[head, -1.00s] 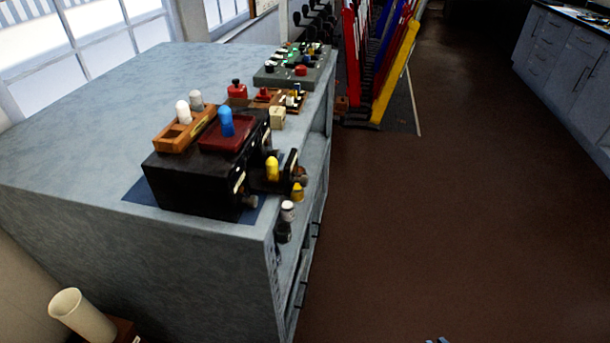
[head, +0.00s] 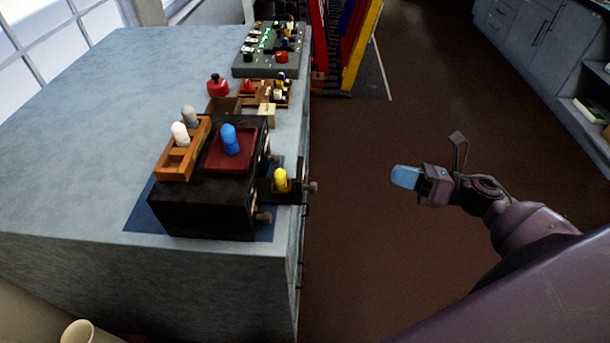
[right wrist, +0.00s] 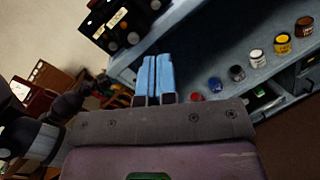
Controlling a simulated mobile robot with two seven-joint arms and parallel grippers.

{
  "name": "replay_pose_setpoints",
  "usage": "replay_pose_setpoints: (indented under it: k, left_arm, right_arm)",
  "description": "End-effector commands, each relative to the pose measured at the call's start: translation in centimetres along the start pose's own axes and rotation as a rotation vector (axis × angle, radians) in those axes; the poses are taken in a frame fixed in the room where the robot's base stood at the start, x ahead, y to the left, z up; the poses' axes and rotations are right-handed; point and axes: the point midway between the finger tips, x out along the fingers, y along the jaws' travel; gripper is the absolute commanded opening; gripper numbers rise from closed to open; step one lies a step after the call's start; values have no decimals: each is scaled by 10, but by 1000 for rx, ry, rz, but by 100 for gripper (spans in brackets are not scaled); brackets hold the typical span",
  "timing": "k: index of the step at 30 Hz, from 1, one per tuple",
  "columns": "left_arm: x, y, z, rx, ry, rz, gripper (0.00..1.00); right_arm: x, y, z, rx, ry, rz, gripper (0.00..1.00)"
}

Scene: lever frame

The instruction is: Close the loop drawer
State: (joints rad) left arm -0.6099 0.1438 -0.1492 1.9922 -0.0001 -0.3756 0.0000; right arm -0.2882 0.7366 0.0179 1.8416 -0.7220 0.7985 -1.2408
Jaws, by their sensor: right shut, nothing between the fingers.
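A black drawer cabinet (head: 200,212) stands on the bench. One drawer (head: 287,192) is pulled out on its right side, with a yellow peg-like piece (head: 281,180) in it and a round knob (head: 312,187) at its front. Another knob (head: 264,217) sits on the nearer part of the cabinet's face. I cannot read the labels to tell which drawer is the loop one. My right gripper (head: 405,177) is shut and empty, over the floor to the right of the open drawer and apart from it. Its blue fingers (right wrist: 153,78) lie together in the wrist view. My left gripper is out of view.
An orange tray (head: 172,172) with grey and white pieces and a dark red tray (head: 220,163) with a blue piece lie on the cabinet. A button panel (head: 262,70) stands farther back. Jars (right wrist: 256,58) line a shelf in the wrist view.

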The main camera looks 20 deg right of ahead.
Motion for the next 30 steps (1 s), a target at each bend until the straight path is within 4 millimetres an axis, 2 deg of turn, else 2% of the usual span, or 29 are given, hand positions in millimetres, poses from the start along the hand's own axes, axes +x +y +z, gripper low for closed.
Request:
replay_pose_setpoints:
  k: [3, 6, 14, 20, 30]
  left_arm:
    - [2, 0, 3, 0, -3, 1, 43]
    - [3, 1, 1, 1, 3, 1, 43]
    - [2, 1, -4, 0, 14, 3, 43]
    - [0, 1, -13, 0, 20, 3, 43]
    - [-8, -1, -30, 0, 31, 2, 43]
  right_arm:
    - [-4, 14, -16, -219, 77, 115, 0]
    - [-6, 25, -24, -351, 101, 190, 0]
    - [-4, 32, -26, -474, 94, 237, 0]
    - [18, 37, -27, -473, 92, 238, 0]
    - [76, 49, -35, -472, 91, 236, 0]
